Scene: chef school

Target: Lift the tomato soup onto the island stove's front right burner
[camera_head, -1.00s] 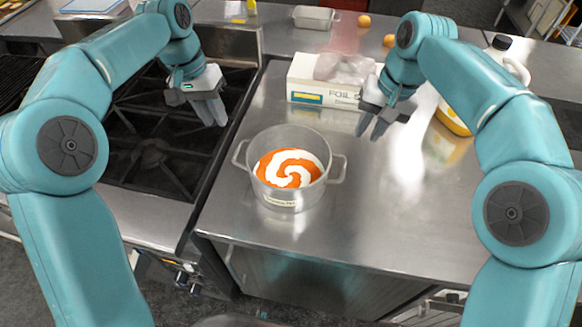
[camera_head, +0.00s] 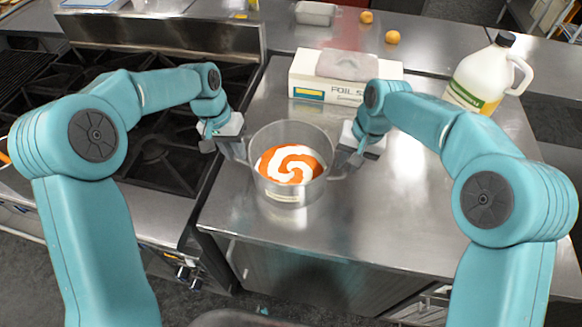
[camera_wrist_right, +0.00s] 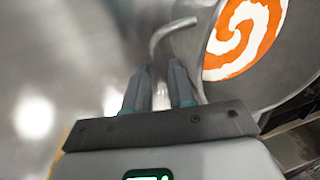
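The tomato soup is a steel pot (camera_head: 290,195) with an orange and white swirl inside, standing upright on the steel counter. In the right wrist view the soup (camera_wrist_right: 245,35) is at the upper right, with a pot handle (camera_wrist_right: 172,28) beside it. My right gripper (camera_head: 345,168) is at the right handle; in the wrist view its fingers (camera_wrist_right: 160,88) are apart, with the handle's end close to the gap. My left gripper (camera_head: 238,153) is at the left handle, which it mostly hides; its finger gap is unclear. The stove's front right burner (camera_head: 165,168) lies left of the pot, partly behind my left arm.
A foil box (camera_head: 310,80) stands behind the pot, with a milk jug (camera_head: 482,75) at the back right. Two orange round items (camera_head: 392,37) lie on the far counter. The counter (camera_head: 390,225) in front and right of the pot is clear.

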